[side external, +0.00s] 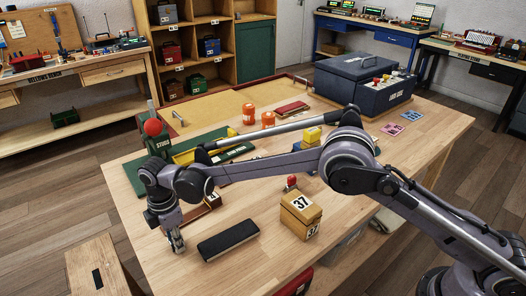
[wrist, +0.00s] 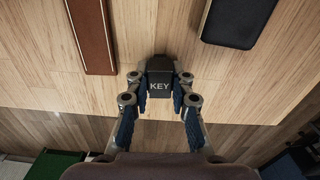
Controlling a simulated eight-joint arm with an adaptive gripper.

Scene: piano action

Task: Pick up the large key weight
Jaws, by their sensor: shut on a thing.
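The key weight (wrist: 160,86) is a small dark block marked "KEY". In the wrist view it sits between the two fingers of my gripper (wrist: 159,98), which is shut on it. In the side view my gripper (side external: 177,243) points down at the front left edge of the wooden table. The weight is hard to make out there. I cannot tell whether it touches the tabletop or is lifted.
A long black block (side external: 228,240) lies right of my gripper. A brown bar (wrist: 92,32) lies at upper left in the wrist view. The table edge (wrist: 200,119) is close by; a wooden stool (side external: 92,265) stands beyond.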

